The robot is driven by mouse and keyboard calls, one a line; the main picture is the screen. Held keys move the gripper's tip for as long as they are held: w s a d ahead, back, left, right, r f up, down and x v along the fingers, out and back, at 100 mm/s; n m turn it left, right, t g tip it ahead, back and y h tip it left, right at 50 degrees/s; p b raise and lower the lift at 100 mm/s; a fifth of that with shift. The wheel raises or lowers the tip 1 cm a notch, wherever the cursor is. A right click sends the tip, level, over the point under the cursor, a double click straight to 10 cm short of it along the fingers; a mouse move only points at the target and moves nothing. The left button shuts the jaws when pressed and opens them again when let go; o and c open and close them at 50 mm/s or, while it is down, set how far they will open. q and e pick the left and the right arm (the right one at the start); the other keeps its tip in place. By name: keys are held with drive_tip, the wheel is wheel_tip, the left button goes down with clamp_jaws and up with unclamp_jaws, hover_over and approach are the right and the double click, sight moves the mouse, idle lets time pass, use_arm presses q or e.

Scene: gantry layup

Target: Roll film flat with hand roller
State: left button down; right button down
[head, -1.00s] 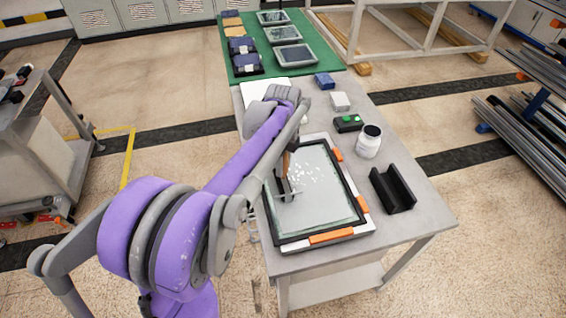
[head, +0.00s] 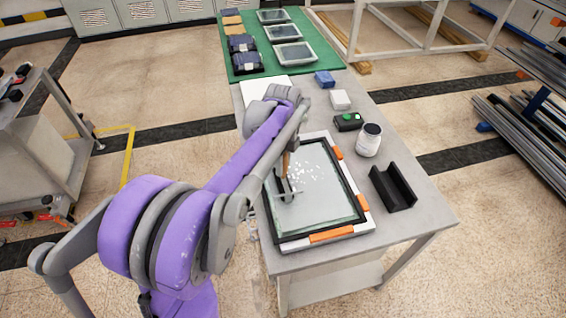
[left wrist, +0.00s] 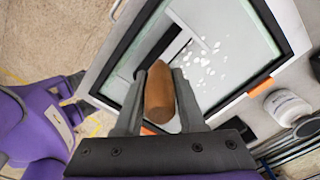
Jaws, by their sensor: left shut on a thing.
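A sheet of pale, see-through film (head: 328,207) lies in a black-edged frame (head: 355,190) with orange clips on the table. White specks, perhaps bubbles, are scattered over its upper middle. The film also shows in the left wrist view (left wrist: 237,38). The hand roller (head: 287,191) has a brown handle, seen large in the left wrist view (left wrist: 160,95). My left gripper (head: 289,150) is shut around this handle and holds it over the film's left part. The roller head is low at the film; I cannot tell whether it touches. My right gripper is not in view.
A white jar (head: 368,141), a black channel-shaped holder (head: 393,188) and a black box with green buttons (head: 348,121) stand right of the frame. A white block (head: 340,99) and a blue block (head: 324,79) lie farther back. A green mat (head: 256,33) holds panels and packs.

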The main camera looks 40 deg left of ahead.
use_arm(q)
drive_tip(key=shift+w, duration=0.1)
drive_tip(key=shift+w+d+p, duration=0.55)
drive_tip(key=shift+w+d, duration=3.7)
drive_tip(key=shift+w, duration=1.1)
drive_tip(key=shift+s+a+b, duration=0.15)
drive_tip(key=shift+s+a, duration=1)
drive_tip(key=shift+s, duration=0.3)
drive_tip(key=shift+s+a+b, duration=0.2)
drive_tip(key=shift+s+a, duration=0.95)
drive_tip(key=shift+s, duration=0.35)
drive_tip(key=shift+s+a+b, duration=0.15)
drive_tip(key=shift+s+a, duration=1)
drive_tip(key=shift+s, duration=0.3)
drive_tip(key=shift+s+a, duration=0.85)
drive_tip(key=shift+s, duration=0.25)
